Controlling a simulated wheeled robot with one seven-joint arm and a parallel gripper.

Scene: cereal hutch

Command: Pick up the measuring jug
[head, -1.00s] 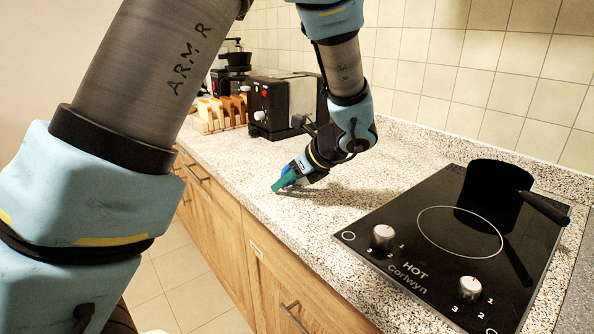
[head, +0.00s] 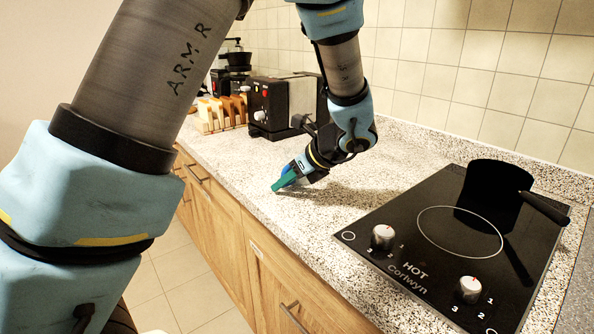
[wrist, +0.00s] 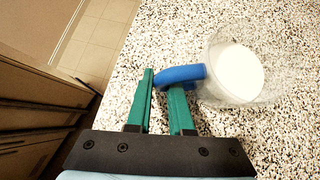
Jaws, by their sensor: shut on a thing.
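The measuring jug (wrist: 212,82) is clear, with a blue handle (wrist: 182,74) and a white round area seen inside it. In the wrist view it is at the upper right, over the speckled counter. My gripper (wrist: 161,82) has its green fingers shut on the blue handle, one finger on each side of it. In the head view my gripper (head: 279,184) is low over the counter near its front edge, and the clear body of the jug cannot be made out there. I cannot tell whether the jug touches the counter.
A black hob (head: 440,250) with two knobs and a dark pan (head: 488,195) is at the right. A toaster (head: 268,105) and a rack of bread (head: 222,112) stand behind my gripper. The counter (head: 225,150) between them is mostly clear; its front edge is close.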

